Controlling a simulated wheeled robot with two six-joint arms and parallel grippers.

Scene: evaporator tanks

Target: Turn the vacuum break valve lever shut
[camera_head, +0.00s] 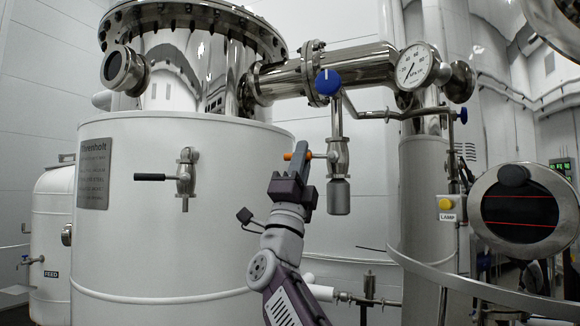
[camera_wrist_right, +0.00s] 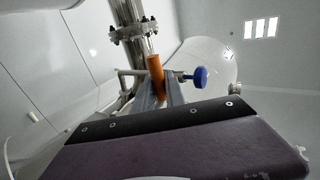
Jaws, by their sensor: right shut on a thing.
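The vacuum break valve (camera_head: 339,157) is a small shiny metal valve hanging under the horizontal pipe, with a grey cylinder (camera_head: 339,197) below it. Its orange lever (camera_head: 308,155) points left from the valve body, roughly level. My right gripper (camera_head: 297,160) comes up from below and is shut on the lever, left of the valve. In the right wrist view the orange lever (camera_wrist_right: 155,68) stands between the finger ends of my right gripper (camera_wrist_right: 160,88); the fingers hide part of it. My left gripper is not in view.
A large white tank (camera_head: 235,215) with a black-handled valve (camera_head: 184,174) stands left of my arm. A blue knob (camera_head: 328,82) and a pressure gauge (camera_head: 417,66) sit above the valve. A yellow lamp button (camera_head: 446,204) and a round sight glass (camera_head: 520,208) are at right.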

